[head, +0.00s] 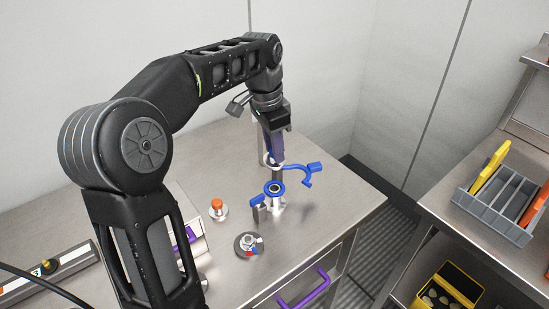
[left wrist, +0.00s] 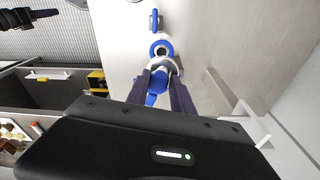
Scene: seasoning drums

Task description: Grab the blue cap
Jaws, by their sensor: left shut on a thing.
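The blue cap (head: 305,172), with a curved blue arm, is at the fingertips of my left gripper (head: 276,160). My left gripper is shut on it, above the steel table. In the left wrist view, blue (left wrist: 157,84) shows between the fingers, below a white ring (left wrist: 164,63); the fingers hide part of it. Just below the gripper in the head view stands a pale drum fitting (head: 279,206) with a blue ring on top (head: 275,188) and a blue handle (head: 258,208) at its left. My right gripper is not clearly seen.
An orange-topped knob (head: 217,206) and a round grey fitting (head: 248,245) stand on the steel table (head: 325,206). Purple handles (head: 305,289) are at its front. A grey crate (head: 490,212) and a yellow bin (head: 447,289) are at the right. Walls close off the back.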

